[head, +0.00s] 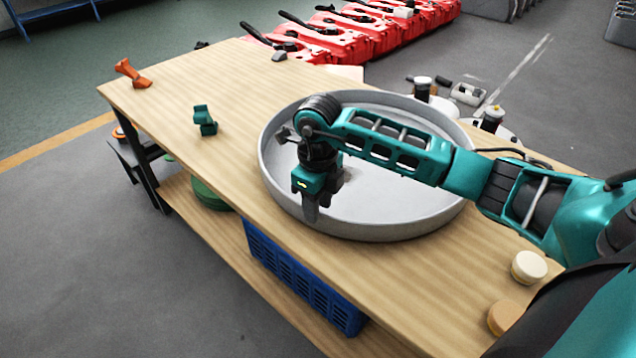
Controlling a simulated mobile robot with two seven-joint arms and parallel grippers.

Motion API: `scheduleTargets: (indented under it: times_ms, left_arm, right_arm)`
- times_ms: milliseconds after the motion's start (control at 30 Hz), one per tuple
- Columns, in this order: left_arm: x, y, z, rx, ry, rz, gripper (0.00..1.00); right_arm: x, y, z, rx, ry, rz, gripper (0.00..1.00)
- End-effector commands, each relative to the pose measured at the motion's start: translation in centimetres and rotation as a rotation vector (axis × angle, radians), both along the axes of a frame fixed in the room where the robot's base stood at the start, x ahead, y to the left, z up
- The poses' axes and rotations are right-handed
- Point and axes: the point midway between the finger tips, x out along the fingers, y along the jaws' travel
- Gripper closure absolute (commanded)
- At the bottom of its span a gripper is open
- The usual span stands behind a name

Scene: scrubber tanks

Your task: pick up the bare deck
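No label marks a deck. A large round grey pan (400,228) with a low wall lies on the wooden table; its visible floor is empty. My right gripper (311,212) points down at the pan's near left wall, with its fingertips low by the rim. Its fingers overlap in this view, so I cannot tell whether they are apart or hold the rim. My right forearm crosses over the pan and hides part of it. Behind the table, a pale flat piece (346,72) shows partly, with nothing visible on it. My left gripper is out of view.
On the wooden table (240,160) are an orange clamp-like piece (132,74), a teal one (205,120), a cream disc (529,265) and a tan disc (504,316). A blue crate (300,283) sits below. Red machines (350,35) stand behind. The table's left part is mostly clear.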

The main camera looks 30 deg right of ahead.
Motion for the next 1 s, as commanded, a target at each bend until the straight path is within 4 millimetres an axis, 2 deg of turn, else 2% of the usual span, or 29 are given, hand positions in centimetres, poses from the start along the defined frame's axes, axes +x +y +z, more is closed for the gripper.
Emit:
scheduleTargets:
  times_ms: [100, 233, 400, 667, 1000]
  left_arm:
    - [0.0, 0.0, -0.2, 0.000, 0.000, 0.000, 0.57]
    - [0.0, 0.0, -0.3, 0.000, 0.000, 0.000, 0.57]
    - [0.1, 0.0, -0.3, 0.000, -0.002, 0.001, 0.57]
    - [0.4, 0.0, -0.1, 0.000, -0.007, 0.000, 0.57]
    - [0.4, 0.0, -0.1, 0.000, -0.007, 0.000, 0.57]
  right_arm:
    - [-0.1, 0.0, -2.0, 0.001, 0.003, 0.000, 0.62]
    - [0.0, 0.0, -3.4, 0.001, 0.002, 0.000, 0.62]
    - [0.0, 0.0, -4.1, 0.000, -0.001, 0.001, 0.62]
    - [0.0, 0.0, -4.2, 0.000, -0.001, 0.001, 0.62]
    - [0.0, 0.0, -4.1, 0.000, -0.001, 0.001, 0.93]
